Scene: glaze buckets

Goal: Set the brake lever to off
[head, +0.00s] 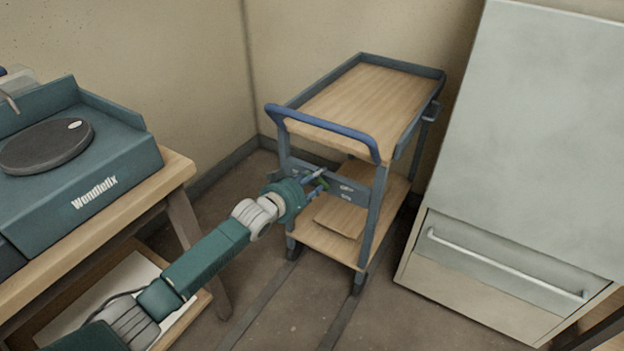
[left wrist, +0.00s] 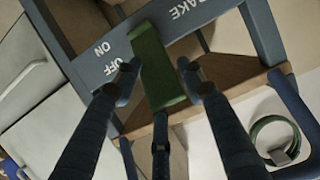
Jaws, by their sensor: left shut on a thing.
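The trolley (head: 332,128) has a blue push handle, two wooden shelves and a blue-grey crossbar with the brake plate (left wrist: 190,35). The plate bears the words OFF and ON, with part of BRAKE above. The green brake lever (left wrist: 158,75) stands out from this plate, beside the OFF and ON words in the left wrist view. My left gripper (head: 321,181) reaches in under the push handle at the crossbar. Its dark fingers (left wrist: 160,85) are around the lever and shut on it. The lever's pivot is not clear to see. My right gripper is not in view.
A teal machine (head: 85,170) with a round dark plate stands on a wooden table (head: 178,168) at the left. A large pale cabinet (head: 540,130) with a bar handle (head: 500,265) stands right of the trolley. Bare floor (head: 300,310) lies in front of the trolley.

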